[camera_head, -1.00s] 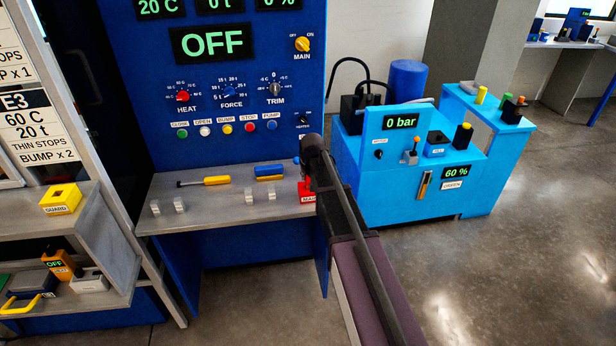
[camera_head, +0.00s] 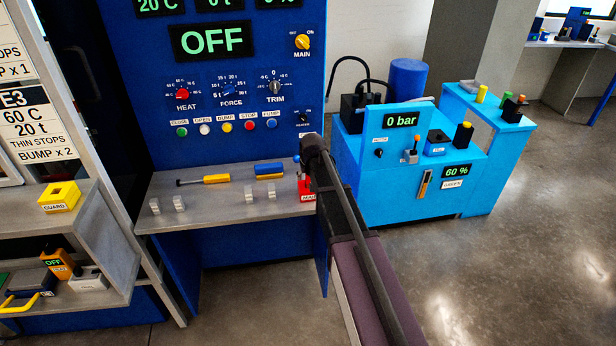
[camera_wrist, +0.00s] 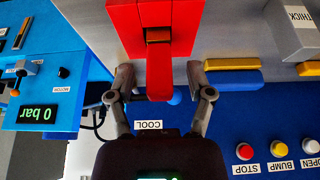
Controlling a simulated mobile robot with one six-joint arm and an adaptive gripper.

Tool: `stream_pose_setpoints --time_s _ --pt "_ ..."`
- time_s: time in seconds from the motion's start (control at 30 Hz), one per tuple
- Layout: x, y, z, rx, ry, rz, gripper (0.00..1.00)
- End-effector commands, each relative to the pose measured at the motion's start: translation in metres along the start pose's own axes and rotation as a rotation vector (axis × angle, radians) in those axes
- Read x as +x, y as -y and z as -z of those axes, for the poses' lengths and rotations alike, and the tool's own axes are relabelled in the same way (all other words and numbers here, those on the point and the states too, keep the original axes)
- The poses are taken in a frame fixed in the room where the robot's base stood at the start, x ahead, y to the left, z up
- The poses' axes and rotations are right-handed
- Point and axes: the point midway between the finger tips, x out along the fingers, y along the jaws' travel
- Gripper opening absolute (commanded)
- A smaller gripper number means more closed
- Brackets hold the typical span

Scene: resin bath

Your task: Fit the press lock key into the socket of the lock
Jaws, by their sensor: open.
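A red block (camera_head: 307,196) with a partly hidden label sits at the right end of the grey shelf, partly behind my arm. In the wrist view the red block (camera_wrist: 125,20) shows close up, with a dark brownish recess in its middle. A rounded red piece (camera_wrist: 159,75) stands out from it; I cannot tell whether this is the lock key or part of the lock. My gripper (camera_wrist: 160,84) is open, with one finger on each side of the red piece and gaps visible. In the head view my arm hides the gripper's fingers.
The grey shelf (camera_head: 220,208) also holds a yellow-handled tool (camera_head: 215,179), a blue and yellow bar (camera_head: 268,170) and small grey blocks. The blue press panel (camera_head: 225,130) rises behind it. A light-blue pump unit (camera_head: 400,180) stands close to the right.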

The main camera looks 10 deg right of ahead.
Motion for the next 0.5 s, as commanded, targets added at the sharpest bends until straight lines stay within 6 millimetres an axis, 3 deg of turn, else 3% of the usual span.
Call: stream_pose_setpoints --time_s 0.5 --pt "-0.024 0.0 0.01 0.0 0.0 0.0 0.68"
